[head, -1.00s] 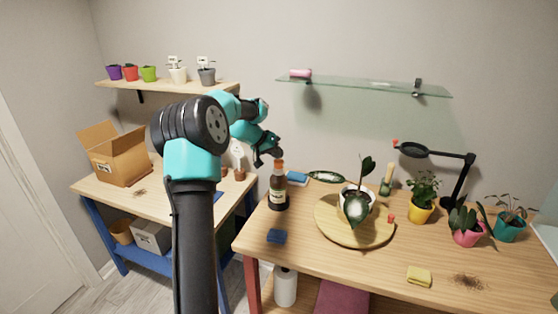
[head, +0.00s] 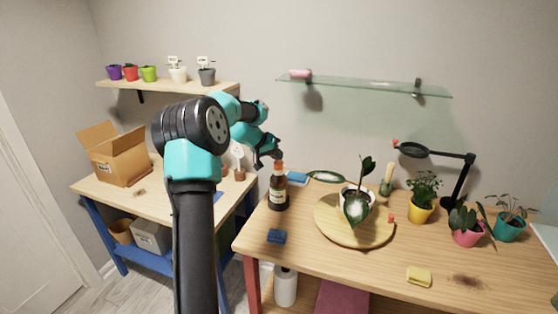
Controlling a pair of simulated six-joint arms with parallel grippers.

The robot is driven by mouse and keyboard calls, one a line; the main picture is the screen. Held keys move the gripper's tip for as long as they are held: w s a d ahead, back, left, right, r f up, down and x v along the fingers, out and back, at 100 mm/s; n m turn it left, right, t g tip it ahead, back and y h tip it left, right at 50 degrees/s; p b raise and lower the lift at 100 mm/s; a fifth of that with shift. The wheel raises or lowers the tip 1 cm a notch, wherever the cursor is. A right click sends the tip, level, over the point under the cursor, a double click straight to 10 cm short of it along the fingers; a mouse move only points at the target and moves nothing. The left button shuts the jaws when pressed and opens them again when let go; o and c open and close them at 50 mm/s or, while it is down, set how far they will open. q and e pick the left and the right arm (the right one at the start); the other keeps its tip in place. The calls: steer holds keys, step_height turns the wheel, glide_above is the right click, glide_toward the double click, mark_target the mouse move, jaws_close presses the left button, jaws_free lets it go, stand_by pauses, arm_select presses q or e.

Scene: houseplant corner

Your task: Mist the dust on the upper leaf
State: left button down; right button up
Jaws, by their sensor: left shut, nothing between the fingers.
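A plant in a white pot (head: 366,194) stands on a round wooden board (head: 335,228). Its upper leaf (head: 367,165) is small, dark and upright; a larger pale-marked leaf (head: 356,208) hangs over the pot's front. Dust on the upper leaf is too small to make out. A brown bottle with a pale label and an orange-red top (head: 278,192) stands upright left of the board. My left gripper (head: 277,157) is shut and empty close to the bottle's top; I cannot tell whether they touch. My right gripper is out of view.
A glass shelf (head: 365,86) hangs above the plant. A magnifier lamp (head: 458,180) and several potted plants stand at the right. A blue sponge (head: 277,236) and a yellow sponge (head: 419,277) lie near the front. Spilled soil (head: 467,281) lies front right.

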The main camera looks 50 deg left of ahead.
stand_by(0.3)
arm_select(q)
steer(key=shift+r, duration=3.35)
